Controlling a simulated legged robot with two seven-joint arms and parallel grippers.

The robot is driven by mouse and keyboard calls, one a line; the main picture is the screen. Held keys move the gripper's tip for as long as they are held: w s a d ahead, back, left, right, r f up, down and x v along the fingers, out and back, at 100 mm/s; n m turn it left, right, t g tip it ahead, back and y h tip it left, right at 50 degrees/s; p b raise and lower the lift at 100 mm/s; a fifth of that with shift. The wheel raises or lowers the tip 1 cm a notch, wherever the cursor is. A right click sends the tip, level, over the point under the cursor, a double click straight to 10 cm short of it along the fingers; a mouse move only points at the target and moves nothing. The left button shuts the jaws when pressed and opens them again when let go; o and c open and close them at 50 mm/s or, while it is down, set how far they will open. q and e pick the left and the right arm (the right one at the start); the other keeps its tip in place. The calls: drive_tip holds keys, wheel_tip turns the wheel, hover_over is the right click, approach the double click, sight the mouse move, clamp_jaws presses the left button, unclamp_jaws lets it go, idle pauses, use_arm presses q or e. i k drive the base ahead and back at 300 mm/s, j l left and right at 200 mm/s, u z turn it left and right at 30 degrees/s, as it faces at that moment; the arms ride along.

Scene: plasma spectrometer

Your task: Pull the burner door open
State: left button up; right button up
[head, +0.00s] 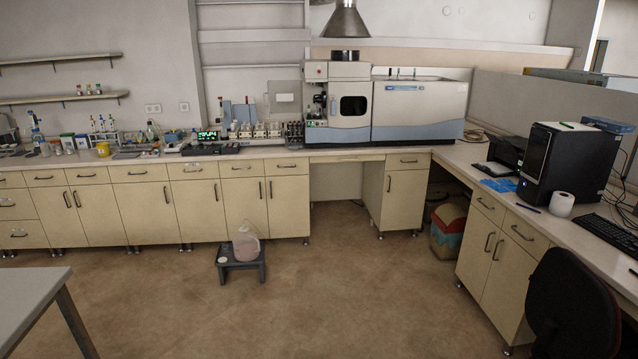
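The plasma spectrometer (418,106) stands on the far counter under a metal exhaust hood, across the room from me. On its left part is the burner door (353,106), a small panel with a dark window. The door looks closed, though its handle is too small to make out. Neither of my grippers shows in the head view.
A dark step stool (241,268) with a pinkish container (246,243) stands on the floor before the cabinets. A grey table (30,290) is at the near left. A black chair (573,305) and a side counter (590,235) are at the right. The middle floor is clear.

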sight(349, 102)
drive_tip(key=i, duration=2.75)
